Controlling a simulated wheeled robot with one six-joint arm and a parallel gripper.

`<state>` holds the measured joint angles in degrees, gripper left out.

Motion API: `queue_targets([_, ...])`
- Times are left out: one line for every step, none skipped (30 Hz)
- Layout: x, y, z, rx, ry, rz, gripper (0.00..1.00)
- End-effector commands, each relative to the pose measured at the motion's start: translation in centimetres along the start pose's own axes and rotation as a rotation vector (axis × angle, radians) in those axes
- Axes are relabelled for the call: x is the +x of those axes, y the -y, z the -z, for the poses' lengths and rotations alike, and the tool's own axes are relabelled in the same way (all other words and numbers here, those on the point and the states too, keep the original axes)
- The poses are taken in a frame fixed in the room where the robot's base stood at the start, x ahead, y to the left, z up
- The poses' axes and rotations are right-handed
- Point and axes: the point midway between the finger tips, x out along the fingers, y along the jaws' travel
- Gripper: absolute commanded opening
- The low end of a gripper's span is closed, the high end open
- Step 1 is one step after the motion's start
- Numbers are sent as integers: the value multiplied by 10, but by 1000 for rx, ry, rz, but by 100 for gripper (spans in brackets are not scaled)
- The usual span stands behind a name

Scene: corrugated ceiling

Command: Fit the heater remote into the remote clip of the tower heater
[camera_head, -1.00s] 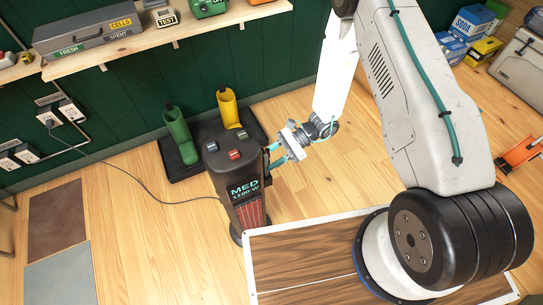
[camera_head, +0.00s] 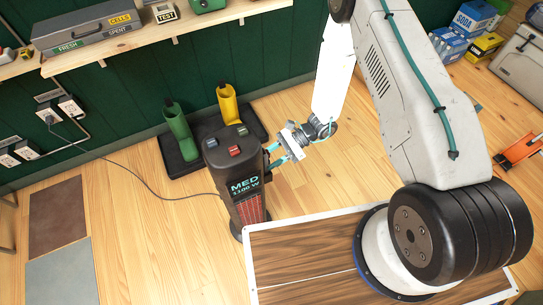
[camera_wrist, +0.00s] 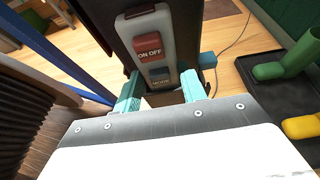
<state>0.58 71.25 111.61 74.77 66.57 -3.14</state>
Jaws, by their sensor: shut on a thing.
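The tower heater (camera_head: 229,171) is a dark upright column reading "MED 1100 W", with small buttons on top and a red-lit grille. My gripper (camera_head: 279,155) is at its right side, close to the body. In the wrist view, the heater remote (camera_wrist: 151,48) is a grey bar with a red "ON OFF" button and a dark button below. My gripper's teal fingers (camera_wrist: 160,88) are shut on its near end. The remote lies in front of the heater's dark side. The remote clip is not clearly visible, and I cannot tell whether the remote is seated in it.
Green (camera_head: 179,132) and yellow (camera_head: 229,106) boots stand on a black tray (camera_head: 184,167) behind the heater. A cord (camera_head: 135,178) runs from the heater to a wall socket. A white-edged wood-patterned board (camera_head: 300,258) lies in front.

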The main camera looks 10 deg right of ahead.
Motion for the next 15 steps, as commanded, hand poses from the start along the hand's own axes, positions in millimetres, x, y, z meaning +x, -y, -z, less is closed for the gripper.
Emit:
queue_targets([1, 0, 1, 1, 0, 0, 14])
queue_targets([1, 0, 2, 1, 0, 0, 14])
queue_targets([1, 0, 3, 1, 0, 0, 14])
queue_targets([2, 0, 4, 1, 0, 0, 14])
queue_targets([2, 0, 4, 1, 0, 0, 14])
queue_targets([2, 0, 5, 1, 0, 0, 14])
queue_targets([3, 0, 6, 1, 0, 0, 14])
queue_targets([3, 0, 7, 1, 0, 0, 14])
queue_targets([3, 0, 8, 1, 0, 0, 14])
queue_targets([4, 0, 8, 0, 0, 0, 14])
queue_targets([4, 0, 9, 0, 0, 0, 14])
queue_targets([4, 0, 10, 0, 0, 0, 14])
queue_targets([4, 0, 11, 0, 0, 0, 14])
queue_targets([5, 0, 11, 0, 0, 0, 14])
queue_targets([5, 0, 12, 0, 0, 0, 14])
